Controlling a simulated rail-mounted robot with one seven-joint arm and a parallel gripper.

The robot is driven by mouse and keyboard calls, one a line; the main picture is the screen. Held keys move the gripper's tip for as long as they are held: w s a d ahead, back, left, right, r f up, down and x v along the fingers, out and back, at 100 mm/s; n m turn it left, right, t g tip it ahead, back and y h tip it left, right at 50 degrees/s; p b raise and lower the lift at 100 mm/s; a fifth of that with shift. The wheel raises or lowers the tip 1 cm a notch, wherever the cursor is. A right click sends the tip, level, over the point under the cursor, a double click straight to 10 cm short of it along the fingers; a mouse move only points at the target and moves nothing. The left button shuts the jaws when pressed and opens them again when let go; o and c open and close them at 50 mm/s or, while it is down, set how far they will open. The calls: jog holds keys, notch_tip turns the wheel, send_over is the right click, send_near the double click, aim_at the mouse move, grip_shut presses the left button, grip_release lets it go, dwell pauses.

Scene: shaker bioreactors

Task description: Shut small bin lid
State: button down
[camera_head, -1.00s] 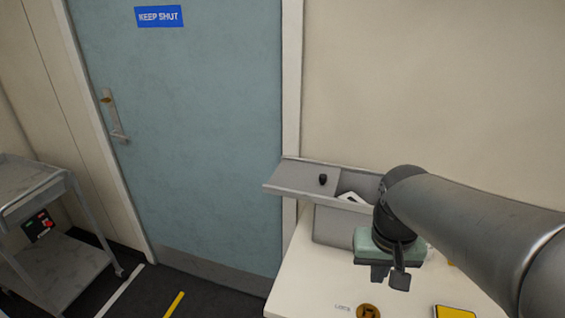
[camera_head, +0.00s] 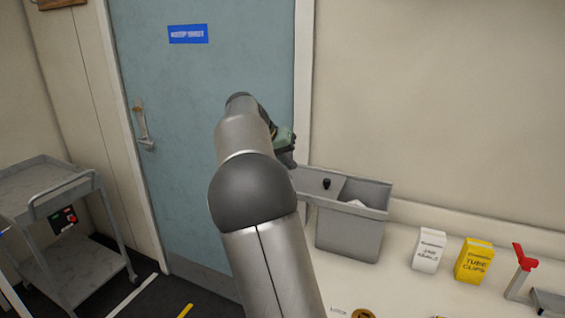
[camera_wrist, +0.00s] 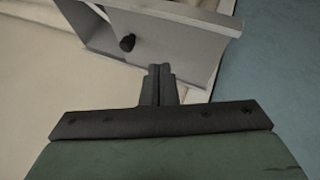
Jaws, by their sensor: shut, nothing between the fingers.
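The small grey bin (camera_head: 348,238) stands on the white counter by the wall. Its lid (camera_head: 309,182), a flat grey panel with a black knob (camera_head: 327,183), is slid left and overhangs the bin's left side. The right part of the bin's top is open, with something white inside. My gripper (camera_head: 290,155) is shut and empty near the lid's outer left end, partly hidden by my arm. In the wrist view the closed fingertips (camera_wrist: 160,72) overlap the lid (camera_wrist: 185,45), to the right of the knob (camera_wrist: 127,42); I cannot tell whether they touch it.
A white box (camera_head: 429,251), a yellow box (camera_head: 474,260) and a red-topped stand (camera_head: 523,265) are on the counter right of the bin. A blue door (camera_head: 180,120) is behind my arm. A grey cart (camera_head: 60,225) stands at the left.

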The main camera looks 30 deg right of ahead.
aim_at(314, 189)
jog(key=x, duration=0.5)
jog(key=shift+d+f+p, duration=0.3)
jog(key=shift+p, duration=0.05)
jog(key=s+d, duration=0.1)
jog(key=s+d+p, duration=0.1)
jog(key=d, duration=0.1)
jog(key=shift+s+d+f, duration=0.2)
jog(key=shift+s+f, duration=0.05)
jog(key=shift+f, duration=0.1)
